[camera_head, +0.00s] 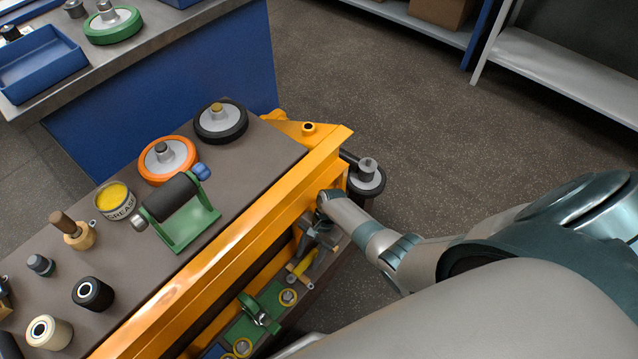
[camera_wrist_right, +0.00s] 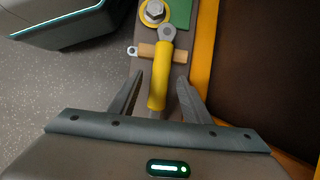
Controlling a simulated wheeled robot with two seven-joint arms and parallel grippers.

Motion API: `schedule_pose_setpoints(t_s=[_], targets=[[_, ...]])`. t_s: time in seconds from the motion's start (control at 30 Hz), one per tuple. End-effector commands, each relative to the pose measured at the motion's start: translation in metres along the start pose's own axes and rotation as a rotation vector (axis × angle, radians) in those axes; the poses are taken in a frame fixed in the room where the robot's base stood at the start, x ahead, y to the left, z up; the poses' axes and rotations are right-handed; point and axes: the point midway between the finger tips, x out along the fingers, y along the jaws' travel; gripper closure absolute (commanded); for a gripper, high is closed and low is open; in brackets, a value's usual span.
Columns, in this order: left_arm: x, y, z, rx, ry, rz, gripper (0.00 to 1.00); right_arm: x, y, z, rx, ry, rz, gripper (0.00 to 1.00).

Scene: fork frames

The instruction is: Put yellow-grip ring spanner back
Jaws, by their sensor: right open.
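The yellow-grip ring spanner (camera_wrist_right: 158,88) lies on the lower shelf, its grey ring end pointing away from my right gripper in the wrist view. A yellow piece that looks like its grip (camera_head: 300,267) shows in the head view, partly hidden by the gripper. My right gripper (camera_wrist_right: 160,97) is open, with one finger on each side of the yellow grip. I see a gap at each finger and cannot tell its height above the shelf. In the head view the right gripper (camera_head: 316,236) reaches down beside the orange cart frame. My left gripper is not in view.
A wooden-handled tool (camera_wrist_right: 150,50) lies across by the spanner's neck. A bolt with a yellow ring (camera_wrist_right: 153,12) sits beyond. The orange frame (camera_head: 225,252) rises close beside the arm. The cart top holds an orange wheel (camera_head: 157,170) and a green roller bracket (camera_head: 190,230).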

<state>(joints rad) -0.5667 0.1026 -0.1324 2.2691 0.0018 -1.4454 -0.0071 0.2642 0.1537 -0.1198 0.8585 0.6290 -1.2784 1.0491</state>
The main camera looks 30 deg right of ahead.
Motion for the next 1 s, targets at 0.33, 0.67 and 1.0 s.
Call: schedule_pose_setpoints(t_s=[0.33, 0.67, 1.0], targets=[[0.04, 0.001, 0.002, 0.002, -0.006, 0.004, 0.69, -0.04, -0.001, 0.001, 0.0, 0.002, -0.003, 0.56], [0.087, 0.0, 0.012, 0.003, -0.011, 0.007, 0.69, -0.096, -0.001, 0.001, -0.001, 0.002, -0.004, 0.56], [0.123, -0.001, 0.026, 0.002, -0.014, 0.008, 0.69, -0.156, -0.001, 0.0, 0.0, 0.003, -0.003, 0.56]])
